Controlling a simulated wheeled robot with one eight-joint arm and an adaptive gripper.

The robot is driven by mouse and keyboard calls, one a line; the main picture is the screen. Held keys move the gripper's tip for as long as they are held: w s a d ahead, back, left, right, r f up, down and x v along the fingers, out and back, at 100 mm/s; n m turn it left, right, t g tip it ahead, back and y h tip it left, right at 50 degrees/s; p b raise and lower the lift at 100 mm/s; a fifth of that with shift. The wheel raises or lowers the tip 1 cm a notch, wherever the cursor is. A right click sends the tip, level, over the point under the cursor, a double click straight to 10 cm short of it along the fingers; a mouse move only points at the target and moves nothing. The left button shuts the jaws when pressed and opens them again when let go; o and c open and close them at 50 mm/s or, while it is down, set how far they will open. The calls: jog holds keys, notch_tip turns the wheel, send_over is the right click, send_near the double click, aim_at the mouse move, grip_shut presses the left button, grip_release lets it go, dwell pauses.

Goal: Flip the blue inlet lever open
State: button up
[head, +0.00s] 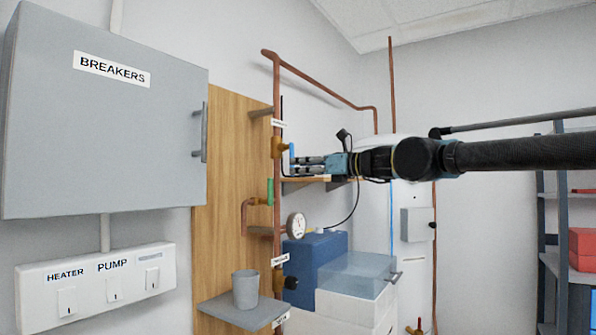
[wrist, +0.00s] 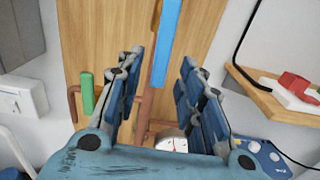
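The blue inlet lever (head: 291,152) hangs upright beside a brass valve (head: 278,148) on the copper pipe at the wooden board. My gripper (head: 297,166) points left at it, with its fingertips right by the lever's lower part. In the wrist view the blue lever (wrist: 166,42) comes down from the top edge into the gap between the fingers of my gripper (wrist: 160,70). The fingers are spread apart and none visibly presses on the lever. I cannot tell how deep the lever sits between them. The lever's upper end is out of the wrist view.
A green lever (head: 270,191) and a round gauge (head: 296,225) sit lower on the pipes. A wooden shelf (wrist: 272,98) holding a red and white item is to the right. A grey cup (head: 246,289) stands on a lower ledge. The breaker box (head: 105,120) is left.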

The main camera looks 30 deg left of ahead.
jog(key=d, duration=0.8)
jog(key=shift+w, duration=0.15)
jog(key=shift+d, duration=0.1)
jog(key=w+d+f+n+t+h, duration=0.1)
jog(key=w+d+f+n+h, duration=0.25)
jog(key=d+f, duration=0.65)
jog(key=w+d+f+n+t+h, duration=0.1)
jog(key=w+d+f+n+h, duration=0.1)
jog(key=d+f+n, duration=0.55)
jog(key=w+d+f+n+t+h, duration=0.1)
jog(key=w+d+f+h, duration=0.15)
jog(key=d+f, duration=0.9)
jog(key=s+d+f+n+h, duration=0.2)
jog(key=s+d+f+h, duration=0.1)
jog(key=d+f, duration=0.5)
jog(key=s+d+f+n+h, duration=0.2)
jog(key=s+d+f+h, duration=0.1)
jog(key=d+f, duration=0.6)
jog(key=s+d+f+n+h, duration=0.2)
jog(key=s+d+f+h, duration=0.2)
jog(key=d+f, duration=0.5)
jog(key=d, duration=0.4)
jog(key=shift+s+f, duration=0.15)
jog(key=shift+f, duration=0.1)
